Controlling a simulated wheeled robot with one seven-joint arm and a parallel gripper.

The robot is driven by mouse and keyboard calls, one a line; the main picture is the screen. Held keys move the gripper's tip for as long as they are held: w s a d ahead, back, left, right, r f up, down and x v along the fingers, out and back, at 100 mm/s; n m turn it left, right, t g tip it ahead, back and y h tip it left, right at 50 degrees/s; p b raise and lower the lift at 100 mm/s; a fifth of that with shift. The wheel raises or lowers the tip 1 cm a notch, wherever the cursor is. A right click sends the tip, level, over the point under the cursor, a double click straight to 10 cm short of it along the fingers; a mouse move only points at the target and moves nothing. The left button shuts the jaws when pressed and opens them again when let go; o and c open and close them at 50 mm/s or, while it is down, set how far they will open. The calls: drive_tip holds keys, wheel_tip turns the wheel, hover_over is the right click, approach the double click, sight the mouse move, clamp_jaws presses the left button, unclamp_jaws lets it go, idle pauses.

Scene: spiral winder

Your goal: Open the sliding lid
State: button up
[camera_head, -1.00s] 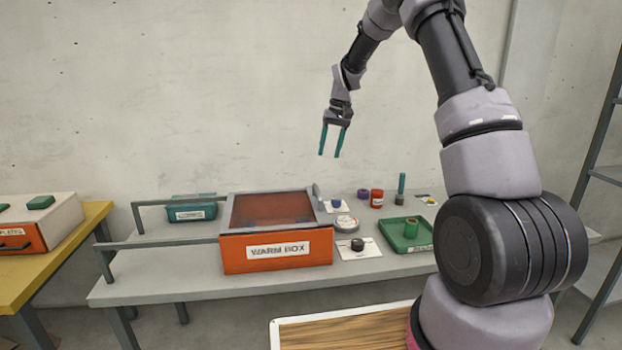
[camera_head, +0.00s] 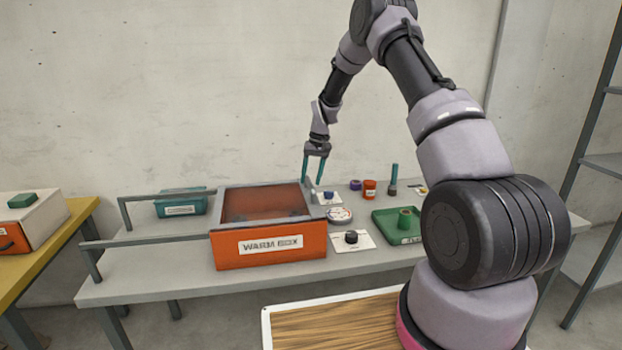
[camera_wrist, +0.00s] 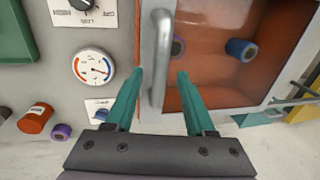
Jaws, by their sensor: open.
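The orange warm box (camera_head: 268,245) stands on the grey table, with a grey-framed, see-through brownish sliding lid (camera_head: 262,203) closed over its top. In the wrist view the lid (camera_wrist: 215,65) has a grey bar handle (camera_wrist: 160,55) along its edge, and a blue spool (camera_wrist: 240,50) and a dark purple ring show through the pane. My gripper (camera_head: 313,182) is open, above the right end of the box. In the wrist view its two teal fingers (camera_wrist: 156,75) are on either side of the handle's near end. I cannot tell whether they touch it.
Two grey rails (camera_head: 150,241) run left from the box. A dial gauge (camera_head: 339,215), a black knob (camera_head: 351,237) and a green tray (camera_head: 381,217) lie to its right. Several small spools stand at the back right.

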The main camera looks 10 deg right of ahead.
drive_tip(key=shift+f, duration=0.15)
clamp_jaws()
idle(1.4)
